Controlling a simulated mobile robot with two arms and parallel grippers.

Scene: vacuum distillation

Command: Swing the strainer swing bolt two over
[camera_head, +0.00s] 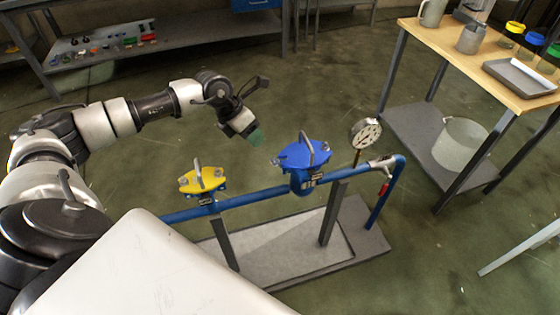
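A blue pipe assembly stands on a grey frame on the floor in the head view. It carries a yellow-topped fitting (201,181) on the left and a larger blue-lidded fitting (303,156) near the middle. Each has a grey metal loop standing up over its top. Which one is the strainer is not labelled, and the separate swing bolts are too small to tell apart. My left gripper (254,133), with a greenish tip, hangs above and left of the blue lid, apart from it. Its finger opening cannot be made out. My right gripper is out of view.
A round dial gauge (366,133) rises right of the blue lid. A red-handled valve (384,187) is at the pipe's right end. A wooden-topped table (450,45) stands at right, with a white bucket (460,145) on its lower shelf. Floor behind the pipe is clear.

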